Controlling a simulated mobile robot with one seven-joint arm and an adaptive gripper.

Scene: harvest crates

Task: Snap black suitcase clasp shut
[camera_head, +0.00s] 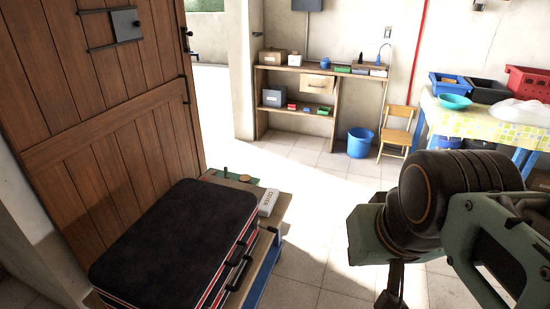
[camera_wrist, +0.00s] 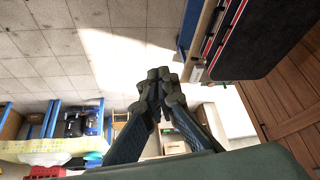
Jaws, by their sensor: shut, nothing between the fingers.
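A black suitcase (camera_head: 180,235) with red and silver edging lies flat, lid down, on a low stand at the lower left of the head view. Its black handle (camera_head: 238,272) and small dark fittings are on the right side. I cannot make out whether a clasp there is open. The suitcase (camera_wrist: 268,38) also shows at the upper right of the wrist view. My gripper (camera_wrist: 160,88) is shut and empty, its fingertips together in mid-air, apart from the suitcase. In the head view my arm is at the right, and the gripper is mostly hidden or cut off.
A blue bucket (camera_head: 359,142), a chair (camera_head: 398,130) and a table with crates (camera_head: 470,118) are at the back. Tiled floor is clear between stand and arm.

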